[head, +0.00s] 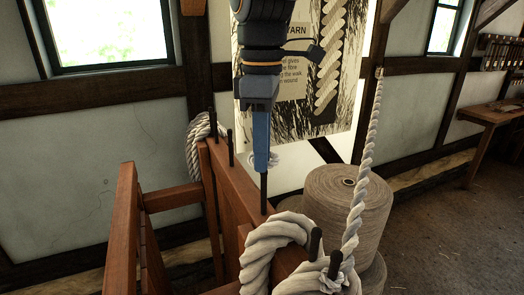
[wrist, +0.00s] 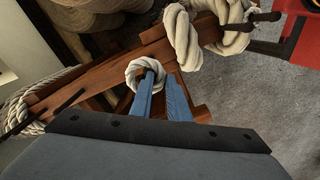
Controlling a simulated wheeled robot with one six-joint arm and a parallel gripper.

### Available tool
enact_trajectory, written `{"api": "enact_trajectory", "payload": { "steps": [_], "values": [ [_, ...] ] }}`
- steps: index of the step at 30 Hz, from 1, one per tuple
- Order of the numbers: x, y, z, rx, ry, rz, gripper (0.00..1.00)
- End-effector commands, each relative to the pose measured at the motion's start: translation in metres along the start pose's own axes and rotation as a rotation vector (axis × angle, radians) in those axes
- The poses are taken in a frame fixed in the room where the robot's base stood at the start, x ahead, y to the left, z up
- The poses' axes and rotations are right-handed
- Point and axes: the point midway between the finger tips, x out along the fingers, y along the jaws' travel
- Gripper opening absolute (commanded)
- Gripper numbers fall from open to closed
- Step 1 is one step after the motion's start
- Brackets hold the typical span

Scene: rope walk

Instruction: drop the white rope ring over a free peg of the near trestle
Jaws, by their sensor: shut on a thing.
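The white rope ring (wrist: 133,71) is small and pale. In the wrist view it hangs at the fingertips of my gripper (wrist: 161,76), with one finger through it. In the head view the ring (head: 274,160) shows only partly, behind the blue finger of my gripper (head: 262,165). The near trestle (head: 238,185) is red-brown with a row of black pegs on top. A bare peg (head: 263,194) stands just below my fingertips in the head view. Whether the ring lines up with a peg is hidden.
Thick rope coils (head: 262,246) hang on the near end of the trestle, around dark pegs (head: 315,244). Another coil (head: 196,148) hangs at the far end. A taut rope (head: 361,170) rises past a large twine spool (head: 348,205) on the right. Floor (head: 445,235) is open at right.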

Motion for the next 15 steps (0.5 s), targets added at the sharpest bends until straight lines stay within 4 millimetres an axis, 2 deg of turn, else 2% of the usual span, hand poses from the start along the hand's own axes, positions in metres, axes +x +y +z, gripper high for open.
{"api": "enact_trajectory", "payload": {
  "steps": [15],
  "values": [
    [0.012, 0.000, 0.000, 0.000, 0.000, 0.000, 0.00]
  ]
}}
